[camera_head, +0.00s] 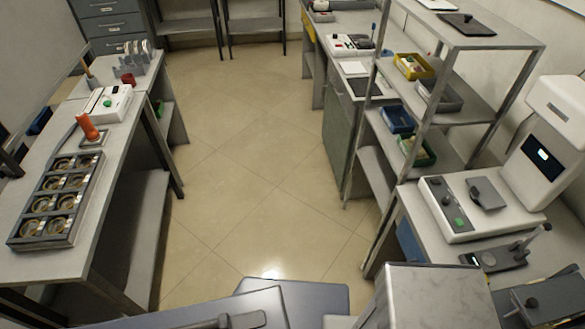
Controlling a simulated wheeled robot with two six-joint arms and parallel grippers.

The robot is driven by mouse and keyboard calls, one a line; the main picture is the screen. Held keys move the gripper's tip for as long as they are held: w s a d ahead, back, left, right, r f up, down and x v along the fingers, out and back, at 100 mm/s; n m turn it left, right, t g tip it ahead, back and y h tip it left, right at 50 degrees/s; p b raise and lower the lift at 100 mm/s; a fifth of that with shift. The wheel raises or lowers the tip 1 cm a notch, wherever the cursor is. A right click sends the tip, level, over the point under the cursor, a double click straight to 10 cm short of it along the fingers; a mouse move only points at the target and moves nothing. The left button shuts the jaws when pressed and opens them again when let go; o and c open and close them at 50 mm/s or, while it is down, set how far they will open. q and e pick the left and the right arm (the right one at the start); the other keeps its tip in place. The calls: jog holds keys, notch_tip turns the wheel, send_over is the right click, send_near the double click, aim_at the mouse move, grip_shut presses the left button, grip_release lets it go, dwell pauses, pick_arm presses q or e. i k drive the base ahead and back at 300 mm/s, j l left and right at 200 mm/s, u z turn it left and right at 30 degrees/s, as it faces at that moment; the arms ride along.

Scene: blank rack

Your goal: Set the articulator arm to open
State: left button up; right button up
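I cannot tell for sure which thing is the articulator. A small dark device (492,259) with a slanted rod and a knob sits on the right bench, near its front. An orange upright handle (87,126) stands on a small square base on the left table. Neither shows clearly whether an arm on it is open or closed. Neither of my grippers is in view.
The left table (35,262) carries a dark tray (46,227) of round items and a white device (108,103). A shelf rack (468,112) with coloured bins and a white machine (545,150) stand at right. The floor (250,150) between is clear.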

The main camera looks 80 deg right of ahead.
aim_at(541, 301)
jog(key=z, duration=5.15)
